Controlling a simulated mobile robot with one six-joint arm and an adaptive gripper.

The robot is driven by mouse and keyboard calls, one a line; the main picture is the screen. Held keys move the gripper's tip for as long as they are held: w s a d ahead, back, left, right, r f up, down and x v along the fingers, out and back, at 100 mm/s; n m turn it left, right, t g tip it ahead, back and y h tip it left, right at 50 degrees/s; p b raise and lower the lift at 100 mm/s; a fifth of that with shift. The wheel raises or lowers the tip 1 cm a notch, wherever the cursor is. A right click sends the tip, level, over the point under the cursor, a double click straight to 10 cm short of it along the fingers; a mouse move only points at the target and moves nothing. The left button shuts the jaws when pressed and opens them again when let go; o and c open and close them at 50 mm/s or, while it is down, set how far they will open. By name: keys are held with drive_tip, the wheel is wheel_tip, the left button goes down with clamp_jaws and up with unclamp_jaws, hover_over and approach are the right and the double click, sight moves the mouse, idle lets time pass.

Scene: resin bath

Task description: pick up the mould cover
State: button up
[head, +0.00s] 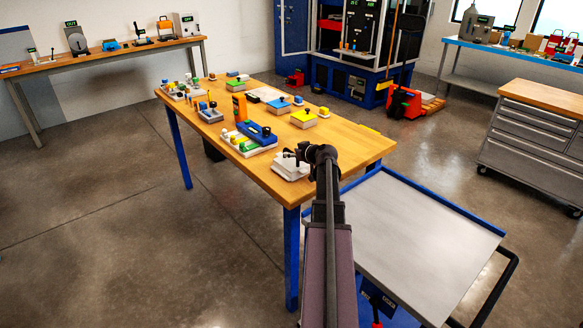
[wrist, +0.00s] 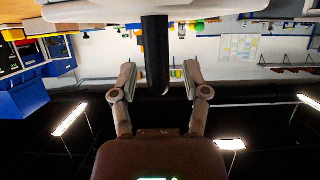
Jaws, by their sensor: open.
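A pale block-shaped thing (head: 291,170), apparently the mould and its cover, sits at the near edge of the wooden table. In the wrist view, which is upside down, a pale body (wrist: 95,12) fills the top edge. A dark post (wrist: 155,40), perhaps the cover's handle, sticks out from it. My gripper (wrist: 160,75) is open, with one finger on each side of the post's end. I see gaps between post and fingers. In the head view my gripper (head: 296,155) is right by the pale block, and my arm hides part of that spot.
The wooden table (head: 350,140) carries a blue block (head: 257,132), an orange device (head: 239,107) and several small coloured moulds behind. A grey-topped cart (head: 420,235) with blue rim stands right of my arm. A drawer cabinet (head: 535,135) is farther right. The floor at left is clear.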

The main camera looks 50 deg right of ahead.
drive_tip(key=shift+w+f, duration=0.2)
drive_tip(key=shift+w, duration=0.3)
clamp_jaws()
